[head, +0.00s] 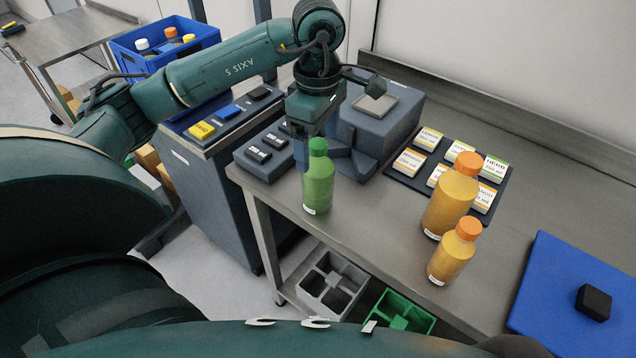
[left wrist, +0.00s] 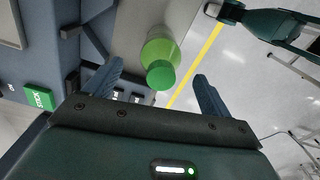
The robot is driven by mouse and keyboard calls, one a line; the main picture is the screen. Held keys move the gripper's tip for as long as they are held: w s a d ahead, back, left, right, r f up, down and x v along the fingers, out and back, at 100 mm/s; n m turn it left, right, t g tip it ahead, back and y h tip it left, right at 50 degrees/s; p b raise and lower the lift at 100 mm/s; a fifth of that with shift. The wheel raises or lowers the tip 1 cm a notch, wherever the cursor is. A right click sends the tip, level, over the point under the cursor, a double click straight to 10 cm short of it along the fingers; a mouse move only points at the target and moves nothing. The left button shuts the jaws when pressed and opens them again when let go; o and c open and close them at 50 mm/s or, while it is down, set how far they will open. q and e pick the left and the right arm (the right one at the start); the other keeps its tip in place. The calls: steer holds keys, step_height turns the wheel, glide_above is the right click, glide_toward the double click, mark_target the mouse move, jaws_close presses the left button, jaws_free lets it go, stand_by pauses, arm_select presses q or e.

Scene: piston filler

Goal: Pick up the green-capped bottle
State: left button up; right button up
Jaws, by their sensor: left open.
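The green-capped bottle (head: 318,178) stands upright near the front edge of the steel table, green with a small white label. My left gripper (head: 305,140) hangs just above and behind it in the head view, pointing down. In the left wrist view the bottle (left wrist: 160,60) shows between the two blue fingers, its cap towards the camera. The left gripper (left wrist: 160,90) is open, with gaps on both sides of the bottle. My right gripper is not clearly in view.
Two orange-capped bottles, a large one (head: 452,195) and a small one (head: 453,252), stand to the right. A grey machine (head: 378,125) is behind. A label tray (head: 402,182), a blue mat (head: 560,300) and a blue crate (head: 150,65) also show. Crates sit below the table.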

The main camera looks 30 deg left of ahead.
mark_target(318, 177)
arm_select(q)
steer(key=shift+s+f, duration=0.1)
steer(key=shift+f, duration=1.75)
steer(key=shift+r, duration=0.1)
steer(key=c, duration=1.8)
